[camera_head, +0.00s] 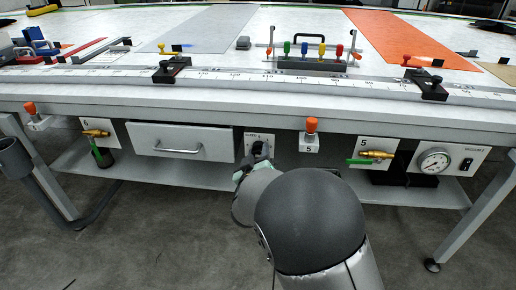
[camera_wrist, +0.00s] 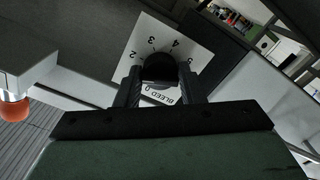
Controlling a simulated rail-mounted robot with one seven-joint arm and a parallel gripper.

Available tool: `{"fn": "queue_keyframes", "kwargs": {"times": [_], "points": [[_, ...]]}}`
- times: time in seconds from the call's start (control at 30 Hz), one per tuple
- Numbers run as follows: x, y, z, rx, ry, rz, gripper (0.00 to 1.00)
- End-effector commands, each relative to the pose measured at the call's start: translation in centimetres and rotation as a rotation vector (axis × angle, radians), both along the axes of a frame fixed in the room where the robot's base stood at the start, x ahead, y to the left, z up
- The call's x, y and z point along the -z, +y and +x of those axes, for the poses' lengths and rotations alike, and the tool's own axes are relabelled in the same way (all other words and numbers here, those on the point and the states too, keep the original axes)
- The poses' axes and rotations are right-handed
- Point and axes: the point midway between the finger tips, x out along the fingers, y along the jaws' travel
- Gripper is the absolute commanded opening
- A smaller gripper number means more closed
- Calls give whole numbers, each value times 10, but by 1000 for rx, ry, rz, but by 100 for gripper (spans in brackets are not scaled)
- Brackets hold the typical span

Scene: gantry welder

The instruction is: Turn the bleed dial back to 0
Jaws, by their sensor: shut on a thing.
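The bleed dial (camera_wrist: 160,67) is a black round knob on a white plate (camera_wrist: 190,42) marked 2, 3, 4, 5 and "BLEED 0" in the wrist view. My gripper (camera_wrist: 159,76) has one black finger on each side of the dial and is shut on it. No pointer mark shows on the knob, so I cannot tell its setting. In the head view the bleed plate (camera_head: 251,138) hangs under the table's front edge, and the dial (camera_head: 258,149) is partly hidden by my gripper (camera_head: 251,163).
A drawer (camera_head: 180,140) is left of the plate. An orange-capped button (camera_head: 311,125) is to its right; an orange knob also shows in the wrist view (camera_wrist: 14,108). A valve with a green handle (camera_head: 372,158) and a gauge (camera_head: 434,161) are farther right. A shelf lies below.

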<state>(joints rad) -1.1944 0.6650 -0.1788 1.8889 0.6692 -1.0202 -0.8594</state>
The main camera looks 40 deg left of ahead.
Motion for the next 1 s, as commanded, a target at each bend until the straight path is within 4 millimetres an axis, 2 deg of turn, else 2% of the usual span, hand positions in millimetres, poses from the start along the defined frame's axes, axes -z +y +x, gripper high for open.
{"fn": "queue_keyframes", "kwargs": {"times": [1.0], "points": [[-3,0,-1,-3,-436,-815,13]]}}
